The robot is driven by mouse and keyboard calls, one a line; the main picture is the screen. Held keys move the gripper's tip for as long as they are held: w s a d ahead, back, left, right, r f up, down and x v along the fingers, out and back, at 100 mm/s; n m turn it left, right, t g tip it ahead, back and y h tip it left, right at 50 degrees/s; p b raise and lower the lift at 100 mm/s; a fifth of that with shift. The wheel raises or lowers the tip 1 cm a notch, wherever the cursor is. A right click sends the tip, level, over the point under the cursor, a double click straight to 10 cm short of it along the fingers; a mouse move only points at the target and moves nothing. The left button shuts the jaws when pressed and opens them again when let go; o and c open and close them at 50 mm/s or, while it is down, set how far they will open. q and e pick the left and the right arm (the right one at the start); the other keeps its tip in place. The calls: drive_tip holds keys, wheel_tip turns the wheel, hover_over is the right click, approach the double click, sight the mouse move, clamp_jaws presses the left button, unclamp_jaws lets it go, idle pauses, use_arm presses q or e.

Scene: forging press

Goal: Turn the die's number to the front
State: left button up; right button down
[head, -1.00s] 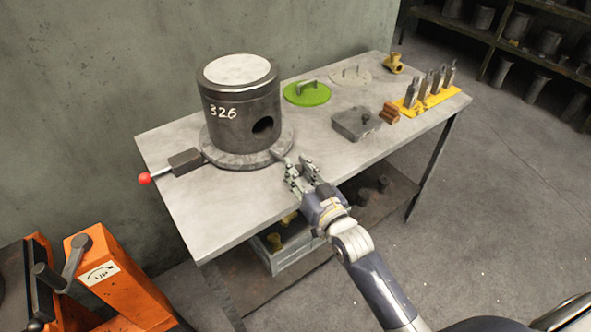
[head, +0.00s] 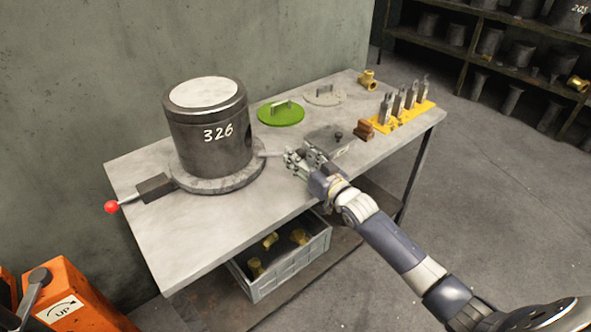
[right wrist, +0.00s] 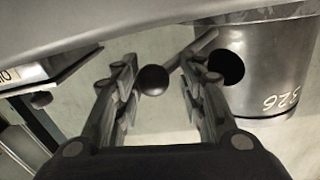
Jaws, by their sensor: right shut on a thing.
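The die (head: 207,150) is a dark steel cylinder with a pale top, upright on a round turntable plate (head: 232,180) on the bench. Its white number 326 faces the camera, slightly right of the die's middle. A bar (head: 270,154) sticks out from the turntable's right side. My right gripper (head: 298,158) is shut on the bar's end; in the right wrist view, the bar's dark ball knob (right wrist: 152,80) lies between the fingers. My left gripper is out of view.
A red-knobbed lever (head: 112,207) stands at the turntable's left. Behind my right gripper are a grey block (head: 330,138), a green disc (head: 281,113) and a yellow tool rack (head: 405,117). An orange machine (head: 70,300) is at lower left. The bench front (head: 170,250) is clear.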

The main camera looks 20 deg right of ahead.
drive_tip(key=shift+w+d+r, duration=0.2)
drive_tip(key=shift+w, duration=0.2)
drive_tip(key=shift+w+d+r, duration=0.15)
drive_tip(key=shift+w+d, duration=0.05)
drive_tip(key=shift+w, duration=0.15)
drive_tip(key=c, duration=1.3)
unclamp_jaws()
drive_tip(key=shift+a, duration=0.1)
drive_tip(key=shift+w+a+f, duration=0.1)
drive_tip(key=shift+a+f, duration=0.05)
drive_tip(key=shift+f, duration=0.05)
drive_tip(key=shift+s+f, duration=0.2)
drive_tip(key=shift+s, duration=0.45)
drive_tip(key=s, duration=0.3)
drive_tip(key=s+d, duration=0.1)
drive_tip(key=s, duration=0.3)
drive_tip(key=s+d, duration=0.1)
drive_tip(key=s, duration=0.2)
drive_tip(key=shift+s+d+r, duration=0.15)
drive_tip(key=shift+s, duration=0.1)
